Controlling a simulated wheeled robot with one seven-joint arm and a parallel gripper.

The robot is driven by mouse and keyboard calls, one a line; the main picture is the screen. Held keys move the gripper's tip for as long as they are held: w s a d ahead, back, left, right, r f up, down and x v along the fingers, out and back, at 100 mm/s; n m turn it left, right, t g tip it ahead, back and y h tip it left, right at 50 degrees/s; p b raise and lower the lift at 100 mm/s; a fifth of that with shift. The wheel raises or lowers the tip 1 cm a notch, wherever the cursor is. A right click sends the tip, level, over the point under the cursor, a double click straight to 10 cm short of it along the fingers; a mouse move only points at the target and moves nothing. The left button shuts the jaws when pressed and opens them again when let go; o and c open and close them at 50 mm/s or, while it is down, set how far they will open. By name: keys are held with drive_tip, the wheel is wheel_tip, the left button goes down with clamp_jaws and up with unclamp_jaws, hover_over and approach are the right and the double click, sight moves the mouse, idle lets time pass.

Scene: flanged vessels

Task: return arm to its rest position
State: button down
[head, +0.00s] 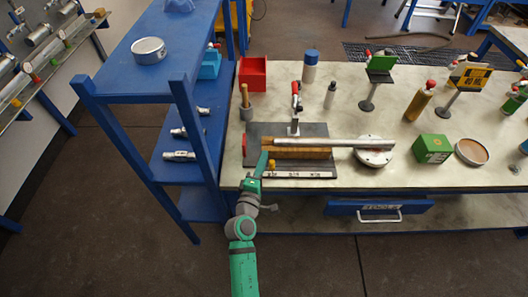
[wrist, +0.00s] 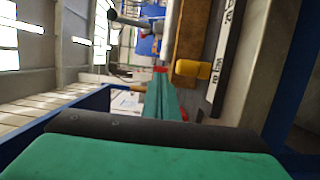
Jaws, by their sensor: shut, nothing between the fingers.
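My green and grey arm reaches up from the bottom of the head view to the front edge of the workbench (head: 350,100). My gripper (head: 262,162) is at the left end of a wooden block (head: 300,153) on a dark plate (head: 255,133). I cannot tell whether it touches the block. In the wrist view the green fingers (wrist: 163,97) lie together, with nothing seen between them. The wooden block (wrist: 192,42) and a yellow handle-like part (wrist: 192,69) show close beside the fingers there.
A blue shelf rack (head: 180,95) stands close to the left of my arm. A long metal bar (head: 320,143) reaches to a round flange (head: 374,152). A blue drawer (head: 365,208) with a handle is under the bench top. The floor in front is clear.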

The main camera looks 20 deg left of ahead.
drive_tip(key=shift+s+d, duration=0.15)
drive_tip(key=shift+s, duration=0.75)
drive_tip(key=shift+s+d, duration=0.1)
drive_tip(key=shift+s, duration=0.8)
drive_tip(key=s+d+f+m+g, duration=0.1)
drive_tip(key=s+d+f+m, duration=0.35)
drive_tip(key=s, duration=0.45)
drive_tip(key=s+d+f+m+g, duration=0.1)
drive_tip(key=s+d+f+m, duration=0.2)
drive_tip(key=s+d, duration=0.35)
drive_tip(key=s+d+r+m, duration=0.2)
drive_tip(key=s+d+m, duration=0.1)
drive_tip(key=s, duration=0.4)
drive_tip(key=s+d+r+m+h, duration=0.1)
drive_tip(key=s+d+r+m, duration=0.1)
drive_tip(key=s, duration=0.5)
drive_tip(key=s+d+r+m, duration=0.3)
drive_tip(key=s+r+m, duration=0.1)
drive_tip(key=s+m, duration=0.2)
drive_tip(key=shift+s+d+m+g+h, duration=0.3)
drive_tip(key=shift+s+m+h, duration=0.05)
drive_tip(key=shift+s+h, duration=0.05)
